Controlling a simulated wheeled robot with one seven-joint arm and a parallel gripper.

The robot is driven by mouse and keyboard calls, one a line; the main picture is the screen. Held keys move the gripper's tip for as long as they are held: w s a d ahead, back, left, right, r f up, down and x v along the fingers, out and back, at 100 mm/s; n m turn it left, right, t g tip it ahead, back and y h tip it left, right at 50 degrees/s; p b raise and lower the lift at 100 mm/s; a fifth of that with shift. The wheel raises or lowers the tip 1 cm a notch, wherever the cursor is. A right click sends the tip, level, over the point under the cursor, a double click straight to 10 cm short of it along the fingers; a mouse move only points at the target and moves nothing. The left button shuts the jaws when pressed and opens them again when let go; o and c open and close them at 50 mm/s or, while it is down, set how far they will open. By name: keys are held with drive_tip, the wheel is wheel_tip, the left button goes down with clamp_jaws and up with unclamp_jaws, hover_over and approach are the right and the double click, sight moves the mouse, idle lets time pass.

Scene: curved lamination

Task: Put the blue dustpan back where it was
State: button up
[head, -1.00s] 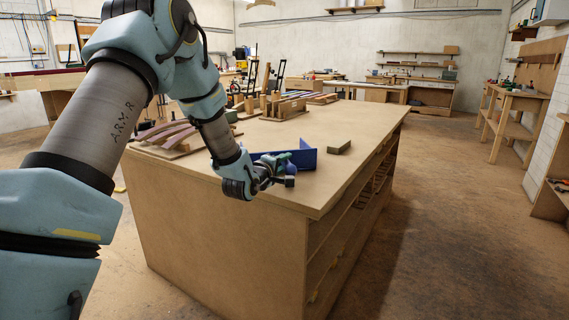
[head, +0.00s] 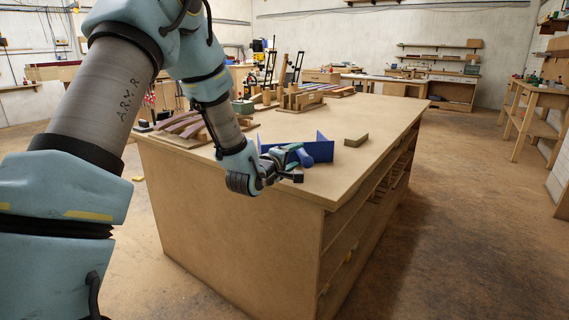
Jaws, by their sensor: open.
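The blue dustpan (head: 318,151) lies on the near part of the big wooden workbench top (head: 372,118), with its raised blue walls showing. My gripper (head: 291,166) is at the near edge of the bench, right beside the dustpan and partly in front of it. Its jaws are open. The dustpan's handle seems to lie close to the jaws, but the gripper hides part of it, and I cannot tell whether they touch.
A small wooden block (head: 356,140) lies right of the dustpan. Curved laminated strips on a board (head: 188,127) lie at the left, and a wooden jig (head: 297,99) stands farther back. The bench top's right side is clear.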

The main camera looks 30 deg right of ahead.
drive_tip(key=f+v, duration=0.1)
drive_tip(key=v, duration=0.7)
drive_tip(key=w+a+f+m+g+y, duration=0.1)
drive_tip(key=a+f+y, duration=0.15)
drive_tip(key=a, duration=0.55)
drive_tip(key=a+f+m+y, duration=0.1)
drive_tip(key=a+y, duration=0.3)
drive_tip(key=a, duration=0.3)
drive_tip(key=w+a+f+m+g+y, duration=0.15)
drive_tip(key=a+y, duration=0.25)
drive_tip(key=a, duration=0.4)
drive_tip(key=s+a+m+g+y, duration=0.2)
drive_tip(key=s+a+g, duration=0.3)
drive_tip(key=s+a, duration=0.9)
drive_tip(key=shift+m+y+b, duration=0.35)
drive_tip(key=shift+y, duration=0.2)
